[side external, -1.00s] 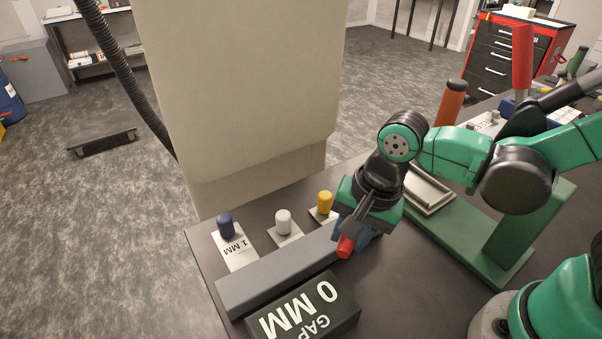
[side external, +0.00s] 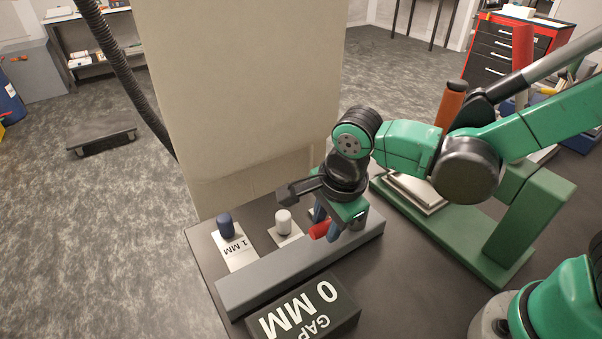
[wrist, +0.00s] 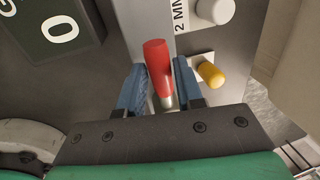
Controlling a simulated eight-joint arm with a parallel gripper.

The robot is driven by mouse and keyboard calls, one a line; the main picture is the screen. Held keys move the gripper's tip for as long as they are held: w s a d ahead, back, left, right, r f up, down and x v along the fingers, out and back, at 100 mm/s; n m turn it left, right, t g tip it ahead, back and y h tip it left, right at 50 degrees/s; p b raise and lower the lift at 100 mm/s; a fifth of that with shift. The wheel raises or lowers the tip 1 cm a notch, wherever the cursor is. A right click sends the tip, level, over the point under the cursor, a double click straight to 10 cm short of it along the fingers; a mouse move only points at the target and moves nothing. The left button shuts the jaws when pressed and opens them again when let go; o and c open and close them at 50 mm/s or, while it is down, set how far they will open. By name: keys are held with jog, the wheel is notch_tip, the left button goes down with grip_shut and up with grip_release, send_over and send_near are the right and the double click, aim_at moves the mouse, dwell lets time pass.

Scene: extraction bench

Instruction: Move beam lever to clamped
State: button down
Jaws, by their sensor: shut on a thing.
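A lever with a red handle (side external: 320,230) lies at the grey beam (side external: 270,278) near its far end. In the wrist view the red handle (wrist: 157,66) sits between my blue fingertips, with a short metal shaft below it. My gripper (side external: 328,222) is shut on this lever; it also shows in the wrist view (wrist: 158,88). The lever's pivot is hidden by my gripper. A dark sign (side external: 305,310) in front of the beam reads "GAP 0 MM".
Behind the beam stand a blue peg (side external: 225,226) on a "1 MM" plate and a white peg (side external: 283,222). A yellow peg (wrist: 210,74) is close beside my right finger. A tall beige block (side external: 240,90) rises behind. A green stand (side external: 490,240) is at the right.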

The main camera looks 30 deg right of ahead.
dwell(0.4)
jog(key=c, duration=0.6)
grip_release()
jog(key=shift+r, duration=0.1)
jog(key=shift+s+r, duration=0.15)
jog(key=shift+r, duration=0.75)
jog(key=shift+s+r, duration=0.2)
jog(key=shift+r, duration=0.7)
jog(key=shift+s+r, duration=0.15)
jog(key=shift+r, duration=0.75)
